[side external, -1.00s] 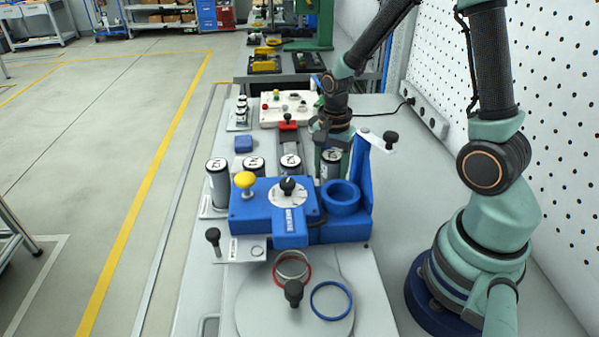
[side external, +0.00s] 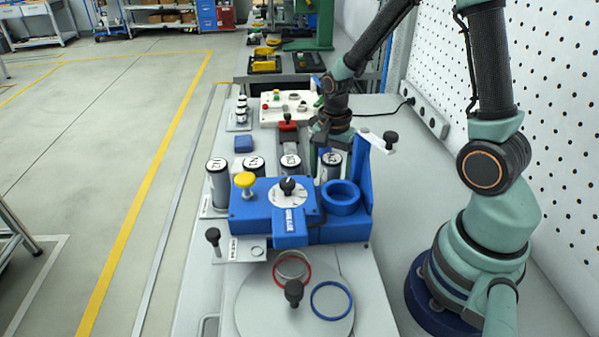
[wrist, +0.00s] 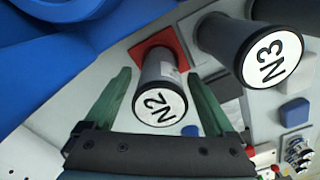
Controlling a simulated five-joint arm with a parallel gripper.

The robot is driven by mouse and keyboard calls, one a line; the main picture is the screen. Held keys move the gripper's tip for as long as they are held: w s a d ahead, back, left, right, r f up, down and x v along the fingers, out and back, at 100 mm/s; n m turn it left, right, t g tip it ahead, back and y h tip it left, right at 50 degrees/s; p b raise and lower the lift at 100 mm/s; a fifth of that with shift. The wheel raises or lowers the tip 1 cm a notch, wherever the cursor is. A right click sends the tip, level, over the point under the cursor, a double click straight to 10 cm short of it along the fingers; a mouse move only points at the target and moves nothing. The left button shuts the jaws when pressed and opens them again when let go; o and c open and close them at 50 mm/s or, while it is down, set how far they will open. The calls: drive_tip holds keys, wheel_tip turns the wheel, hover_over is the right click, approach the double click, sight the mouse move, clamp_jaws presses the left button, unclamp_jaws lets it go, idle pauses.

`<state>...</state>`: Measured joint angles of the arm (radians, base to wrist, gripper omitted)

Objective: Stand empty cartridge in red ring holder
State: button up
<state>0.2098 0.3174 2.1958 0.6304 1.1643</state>
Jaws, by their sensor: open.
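A cylindrical cartridge labelled N2 (wrist: 160,88) stands between the two green fingers of my gripper (wrist: 159,73) in the wrist view. The fingers are open, with gaps on both sides. A red square (wrist: 165,47) shows at its far end. In the side view my gripper (side external: 318,150) is low by the rightmost cartridge (side external: 331,168) of the row, partly hidden. I cannot tell by sight which cartridge is empty. A red ring (side external: 306,276) lies on a grey round plate (side external: 255,300) in front, with a grey ring (side external: 292,254) at it.
A darker cartridge N3 (wrist: 235,45) stands close to the right finger. A blue ring (side external: 331,318) lies beside the red one.

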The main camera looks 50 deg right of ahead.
wheel_tip(320, 180, up, 12)
drive_tip(key=shift+f, duration=0.2)
drive_tip(key=shift+a+r+n, duration=0.2)
drive_tip(key=shift+r+n, duration=0.1)
drive_tip(key=s+a+r+n+t, duration=0.4)
drive_tip(key=a+r+n+t, duration=0.1)
drive_tip(key=n, duration=1)
wheel_tip(320, 180, up, 2)
drive_tip(key=shift+s+a+r+t, duration=0.1)
drive_tip(key=shift+s+a+t, duration=0.25)
drive_tip(key=shift+a, duration=0.5)
